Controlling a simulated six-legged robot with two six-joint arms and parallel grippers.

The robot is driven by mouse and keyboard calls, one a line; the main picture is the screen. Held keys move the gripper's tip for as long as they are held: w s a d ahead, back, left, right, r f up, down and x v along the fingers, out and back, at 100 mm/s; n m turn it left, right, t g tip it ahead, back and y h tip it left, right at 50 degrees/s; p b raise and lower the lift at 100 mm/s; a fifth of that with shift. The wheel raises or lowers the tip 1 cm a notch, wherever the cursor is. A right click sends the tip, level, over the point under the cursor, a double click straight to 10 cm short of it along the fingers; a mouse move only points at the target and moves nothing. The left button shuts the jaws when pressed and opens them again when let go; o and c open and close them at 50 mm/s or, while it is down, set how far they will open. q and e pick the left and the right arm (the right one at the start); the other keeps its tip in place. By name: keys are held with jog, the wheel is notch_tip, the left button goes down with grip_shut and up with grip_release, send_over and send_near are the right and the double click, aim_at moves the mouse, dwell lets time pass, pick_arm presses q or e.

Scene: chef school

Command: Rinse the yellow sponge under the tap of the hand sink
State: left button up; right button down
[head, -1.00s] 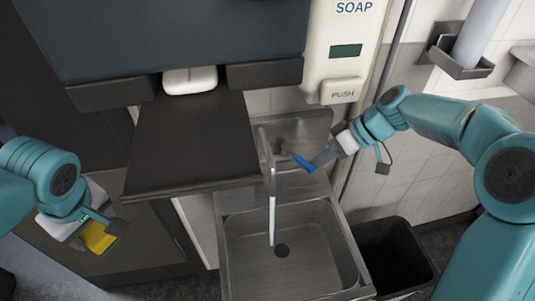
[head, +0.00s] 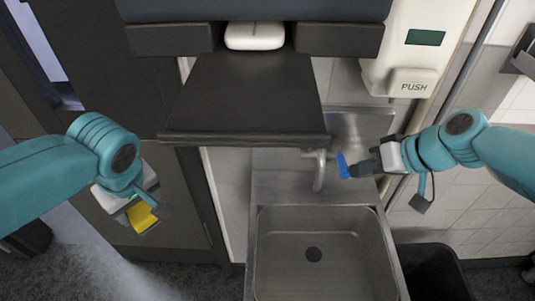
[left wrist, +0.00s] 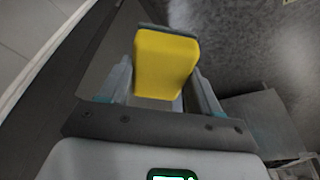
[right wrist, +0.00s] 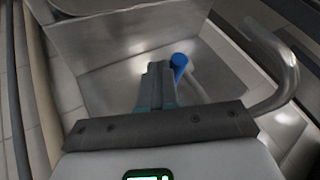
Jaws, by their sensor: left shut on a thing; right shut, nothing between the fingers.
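The yellow sponge (head: 141,217) is held by my left gripper (head: 150,208), off to the left of the hand sink. The left wrist view shows the sponge (left wrist: 165,62) between the fingers. The steel hand sink (head: 345,270) is empty, with a dark drain in its floor. Its curved tap (head: 319,172) stands at the back, and no water stream shows from it. My right gripper (head: 354,168) is shut and empty beside the blue tap lever (head: 342,166). In the right wrist view the lever's blue end (right wrist: 180,62) is close to the fingertips; contact is unclear.
A dark shelf (head: 245,95) juts out left of and above the tap. A soap dispenser (head: 412,82) hangs on the wall above right. A black bin (head: 433,272) stands right of the sink. The space above the basin is clear.

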pick_arm(q)
jog(key=shift+f, duration=0.15)
pick_arm(e)
jog(key=shift+s+a, duration=0.1)
jog(key=shift+a, duration=0.15)
dwell(0.3)
